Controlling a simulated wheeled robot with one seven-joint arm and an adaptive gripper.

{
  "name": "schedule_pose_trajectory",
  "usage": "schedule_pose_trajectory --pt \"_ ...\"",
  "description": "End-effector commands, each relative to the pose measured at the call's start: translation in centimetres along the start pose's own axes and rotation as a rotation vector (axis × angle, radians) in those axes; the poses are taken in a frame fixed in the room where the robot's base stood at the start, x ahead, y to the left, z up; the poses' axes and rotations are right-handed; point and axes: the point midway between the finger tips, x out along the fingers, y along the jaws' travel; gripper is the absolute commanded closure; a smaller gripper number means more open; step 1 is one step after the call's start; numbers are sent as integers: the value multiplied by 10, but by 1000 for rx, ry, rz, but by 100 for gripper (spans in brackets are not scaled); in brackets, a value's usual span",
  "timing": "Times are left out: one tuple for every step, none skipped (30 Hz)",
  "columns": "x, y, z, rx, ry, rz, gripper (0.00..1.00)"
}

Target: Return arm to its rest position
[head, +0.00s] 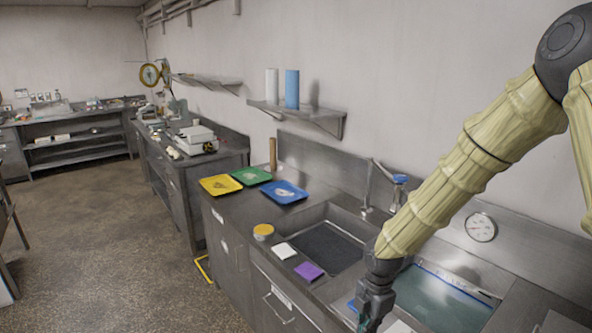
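My arm, in a pale yellow ribbed cover, reaches down from the right side of the head view. My gripper (373,308) is dark and points down over the counter front, beside the water-filled right sink basin (440,300). The fingertips are small and dark near the bottom edge, so I cannot tell whether they are open or shut, or whether they hold anything.
The left basin (325,248) has a dark bottom. Left of it on the counter are a white square (284,251), a purple sponge (309,271) and a yellow-lidded tub (263,231). Yellow (220,185), green (251,175) and blue (284,191) trays lie behind. A faucet (372,185) stands near my arm.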

Motion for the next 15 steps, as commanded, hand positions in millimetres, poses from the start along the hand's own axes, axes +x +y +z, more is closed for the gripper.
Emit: schedule_pose_trajectory --pt "13 -5 -4 34 12 -3 100" --pt "19 -8 -5 54 18 -3 100" --pt "29 -11 -8 88 28 -3 100" --pt "35 -14 -11 114 35 -2 100" --pt "42 -16 -13 140 42 -2 100" --pt "52 -21 -17 178 53 -3 100" --pt "60 -24 -20 209 60 -5 100" --pt "69 -28 -23 243 69 -5 100" --pt "82 -33 -27 290 80 -7 100" --pt "92 -38 -31 331 89 -9 100" --pt "103 -43 -35 375 99 -12 100" --pt "119 -51 -41 443 111 -16 100" --pt "131 -58 -45 497 119 -19 100" --pt "144 -66 -50 557 128 -23 100" --pt "161 -76 -55 639 138 -29 100"
